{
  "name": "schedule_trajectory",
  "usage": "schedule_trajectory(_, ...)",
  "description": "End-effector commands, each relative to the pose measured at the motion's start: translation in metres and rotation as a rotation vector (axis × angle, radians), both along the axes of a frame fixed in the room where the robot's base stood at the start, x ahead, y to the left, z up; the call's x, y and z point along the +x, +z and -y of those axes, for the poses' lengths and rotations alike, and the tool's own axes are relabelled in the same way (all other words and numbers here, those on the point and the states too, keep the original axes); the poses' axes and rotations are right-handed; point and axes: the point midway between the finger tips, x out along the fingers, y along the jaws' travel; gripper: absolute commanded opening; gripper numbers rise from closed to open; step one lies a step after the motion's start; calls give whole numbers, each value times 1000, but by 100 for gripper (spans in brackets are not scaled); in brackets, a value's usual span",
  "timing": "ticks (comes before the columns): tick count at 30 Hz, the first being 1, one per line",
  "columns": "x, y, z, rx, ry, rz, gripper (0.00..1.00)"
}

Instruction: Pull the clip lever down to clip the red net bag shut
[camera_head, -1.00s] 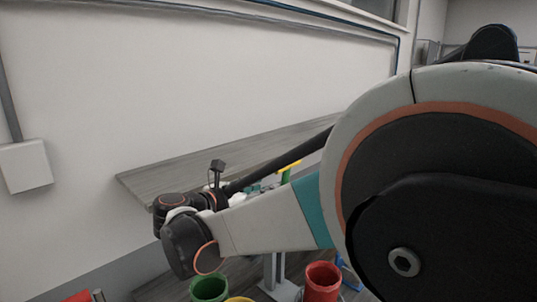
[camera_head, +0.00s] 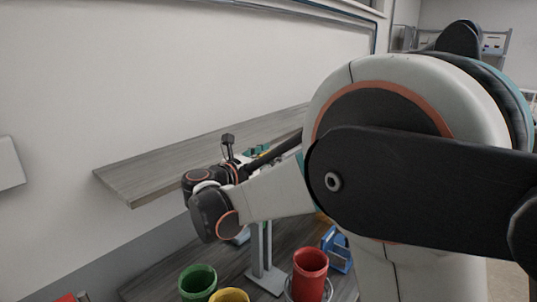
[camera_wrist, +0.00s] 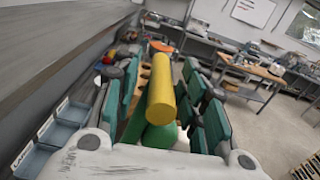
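In the wrist view a yellow cylindrical bar (camera_wrist: 161,92), which looks like the clip lever, runs between the two green-padded fingers of my gripper (camera_wrist: 163,108). The fingers stand apart, with a gap on both sides of the bar, so my gripper looks open around it. A green rounded part (camera_wrist: 160,136) shows below the bar. In the head view my gripper is mostly hidden behind my own arm and wrist; only small green bits show there. I cannot make out the red net bag in either view.
A grey wooden shelf (camera_head: 150,175) runs along the wall behind my wrist. Below are a green cup (camera_head: 198,283), a yellow cup (camera_head: 230,296), a red cup (camera_head: 310,270) and a blue holder (camera_head: 337,248). Blue bins (camera_wrist: 60,130) line the left of the wrist view.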

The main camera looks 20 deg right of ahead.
Motion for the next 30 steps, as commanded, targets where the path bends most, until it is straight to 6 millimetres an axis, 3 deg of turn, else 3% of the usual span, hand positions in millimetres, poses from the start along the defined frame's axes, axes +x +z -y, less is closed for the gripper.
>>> schedule_trajectory(6,9,0,12,0,0,0,39)
schedule_trajectory(14,10,0,13,0,0,0,39)
schedule_trajectory(15,10,0,13,0,0,0,37)
schedule_trajectory(20,10,0,13,0,0,0,0)
schedule_trajectory(30,7,-1,20,12,0,16,0)
